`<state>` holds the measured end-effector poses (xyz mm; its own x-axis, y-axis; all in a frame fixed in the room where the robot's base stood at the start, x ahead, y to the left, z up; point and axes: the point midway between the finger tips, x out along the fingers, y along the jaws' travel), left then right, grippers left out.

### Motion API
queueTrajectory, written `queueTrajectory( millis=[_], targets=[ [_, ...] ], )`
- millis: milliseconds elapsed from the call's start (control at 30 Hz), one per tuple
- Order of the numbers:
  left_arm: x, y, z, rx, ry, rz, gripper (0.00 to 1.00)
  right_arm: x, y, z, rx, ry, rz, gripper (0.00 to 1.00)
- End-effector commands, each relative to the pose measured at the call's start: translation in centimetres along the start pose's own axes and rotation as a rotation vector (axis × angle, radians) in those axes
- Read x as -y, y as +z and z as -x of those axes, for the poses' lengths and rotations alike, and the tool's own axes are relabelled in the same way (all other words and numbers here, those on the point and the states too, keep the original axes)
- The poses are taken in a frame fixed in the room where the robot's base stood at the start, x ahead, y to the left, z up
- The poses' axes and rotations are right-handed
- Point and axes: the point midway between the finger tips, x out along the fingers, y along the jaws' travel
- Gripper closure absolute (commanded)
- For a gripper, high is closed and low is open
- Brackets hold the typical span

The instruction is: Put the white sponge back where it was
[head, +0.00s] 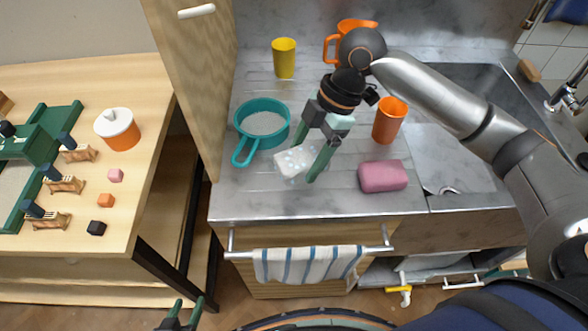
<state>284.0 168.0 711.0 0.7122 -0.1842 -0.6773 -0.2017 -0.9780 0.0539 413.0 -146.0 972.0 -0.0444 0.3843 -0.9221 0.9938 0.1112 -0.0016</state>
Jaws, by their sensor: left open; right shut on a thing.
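The white sponge (291,162) is a small pale block with light spots. It is between the green fingers of my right gripper (304,161), which is shut on it over the front part of the metal counter (250,200). I cannot tell whether the sponge touches the counter or is just above it. My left gripper (187,306) is open and empty at the bottom edge of the view, low in front of the counter, and only its finger ends show.
Near the sponge are a teal pan (263,123), a pink sponge (383,176) and an orange cup (390,120). A yellow cup (284,58) and orange jug (352,29) stand behind. A striped towel (305,264) hangs in front. A wooden table (150,110) is left.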

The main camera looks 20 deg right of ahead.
Motion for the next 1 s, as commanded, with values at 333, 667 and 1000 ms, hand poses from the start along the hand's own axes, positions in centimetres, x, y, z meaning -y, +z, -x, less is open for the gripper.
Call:
queueTrajectory(
  millis=[333, 667, 1000],
  targets=[
    [0.0, -0.1, -0.2, -0.004, 0.000, -0.001, 0.50, -1.2, -0.7, -3.1, -0.001, -0.001, 0.001, 0.76],
    [0.0, -0.2, -0.1, -0.005, 0.000, -0.001, 0.50, -1.2, 0.6, -6.0, 0.001, 0.001, 0.001, 0.76],
    [0.0, -0.2, -0.1, -0.005, 0.000, -0.001, 0.50, -1.2, 0.6, -6.1, 0.001, 0.001, 0.001, 0.10]
  ],
)
